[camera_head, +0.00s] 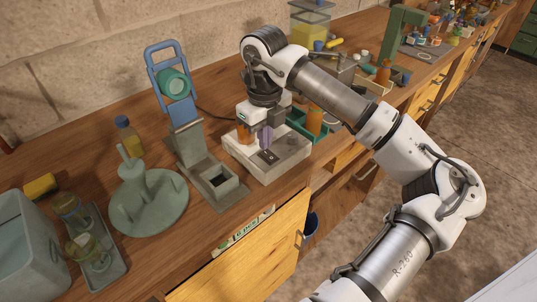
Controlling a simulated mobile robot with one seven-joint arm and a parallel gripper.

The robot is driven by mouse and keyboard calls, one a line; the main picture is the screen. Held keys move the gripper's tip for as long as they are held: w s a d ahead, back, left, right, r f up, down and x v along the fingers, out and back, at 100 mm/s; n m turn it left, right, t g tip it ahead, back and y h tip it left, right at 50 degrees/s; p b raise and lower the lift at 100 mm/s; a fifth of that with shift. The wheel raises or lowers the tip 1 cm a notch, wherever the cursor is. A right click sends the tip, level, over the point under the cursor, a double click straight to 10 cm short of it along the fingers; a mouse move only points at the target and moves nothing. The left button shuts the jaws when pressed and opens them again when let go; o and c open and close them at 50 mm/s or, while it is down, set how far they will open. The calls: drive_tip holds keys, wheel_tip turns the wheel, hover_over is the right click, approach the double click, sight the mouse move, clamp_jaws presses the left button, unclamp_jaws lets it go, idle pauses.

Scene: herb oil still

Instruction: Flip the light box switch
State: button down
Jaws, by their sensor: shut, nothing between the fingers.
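The light box (286,166) is a low cream-white box on the wooden bench, at the picture's middle. A small dark plate (269,157), which looks like its switch, sits on its top near the front. My gripper (267,143) points down from the arm, just above or at this plate, with its purple-grey fingers shut and empty. I cannot tell whether the fingertips touch the switch. The switch's position is too small to read, and the hand hides the back of the box.
A grey stand with a blue frame and green cylinder (174,83) is left of the box. Further left are a grey-green round dish (178,214) and a tray with jars (98,270). A green tray with an amber bottle (314,120) stands close behind right.

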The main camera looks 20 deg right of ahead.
sight(265, 152)
drive_tip(key=shift+f+b, duration=0.9)
drive_tip(key=shift+f, duration=0.05)
idle(0.4)
drive_tip(key=shift+r+p, duration=1.6)
drive_tip(key=shift+r, duration=2)
